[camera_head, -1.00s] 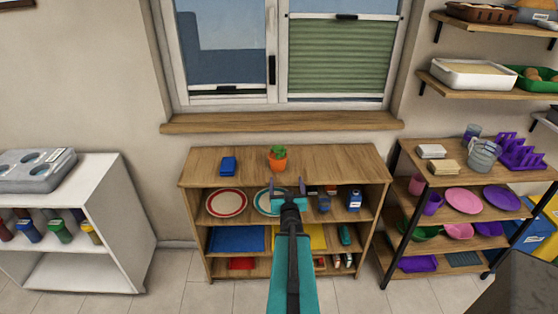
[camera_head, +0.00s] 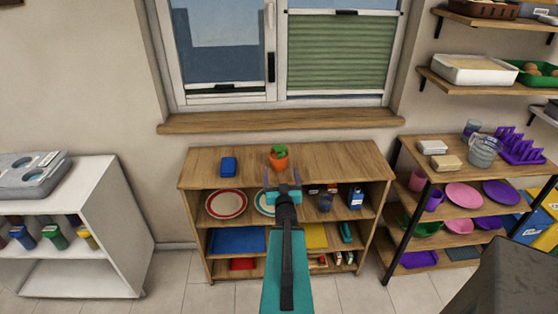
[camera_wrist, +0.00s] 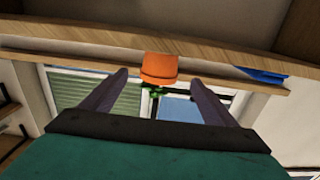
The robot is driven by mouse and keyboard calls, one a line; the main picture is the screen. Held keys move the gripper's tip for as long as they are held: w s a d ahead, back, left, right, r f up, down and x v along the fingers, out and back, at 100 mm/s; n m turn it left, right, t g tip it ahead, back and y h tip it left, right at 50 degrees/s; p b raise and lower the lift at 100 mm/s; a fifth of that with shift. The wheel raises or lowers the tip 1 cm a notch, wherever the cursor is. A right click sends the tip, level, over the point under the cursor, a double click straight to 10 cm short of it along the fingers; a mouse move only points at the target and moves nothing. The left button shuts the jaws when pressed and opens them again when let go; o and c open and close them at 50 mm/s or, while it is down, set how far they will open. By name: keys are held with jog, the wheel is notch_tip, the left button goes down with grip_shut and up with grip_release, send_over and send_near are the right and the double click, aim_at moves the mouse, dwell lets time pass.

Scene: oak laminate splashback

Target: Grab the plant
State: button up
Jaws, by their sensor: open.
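The plant (camera_head: 279,157) is a small green plant in an orange pot, upright on top of the wooden shelf unit (camera_head: 340,157) below the window. My gripper (camera_head: 283,185) is open and empty, in front of the unit's top edge and a little below the pot in the head view. In the wrist view, which looks upside down, the orange pot (camera_wrist: 159,69) shows beyond and between the two spread fingers of my gripper (camera_wrist: 159,82). The fingers do not touch the pot. The green leaves are partly visible below the pot there.
A blue object (camera_head: 228,166) lies on the same top, left of the plant. Plates (camera_head: 226,204) and several items fill the shelves below. The window sill (camera_head: 280,121) runs behind. A white shelf (camera_head: 95,215) stands left; a rack (camera_head: 465,170) stands right.

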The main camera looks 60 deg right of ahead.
aim_at(281, 164)
jog(key=shift+d+f+b, duration=0.1)
jog(key=shift+d+b, duration=0.1)
jog(key=shift+b, duration=0.1)
jog(key=shift+w+d+f+b, duration=0.1)
jog(key=shift+w+d+b, duration=0.3)
jog(key=shift+b, duration=0.45)
jog(key=b+x, duration=0.1)
jog(key=b, duration=0.1)
jog(key=shift+w+d+b, duration=0.1)
jog(key=shift+d+b, duration=0.2)
jog(key=shift+b, duration=0.1)
jog(key=shift+w, duration=0.1)
jog(key=w+d+b, duration=0.1)
jog(key=b, duration=0.4)
jog(key=d+b, duration=0.1)
jog(key=b, duration=0.5)
jog(key=shift+w+d, duration=0.1)
jog(key=shift+w, duration=0.1)
jog(key=shift+w+d, duration=0.25)
jog(key=shift+d, duration=0.15)
jog(key=shift+x, duration=1)
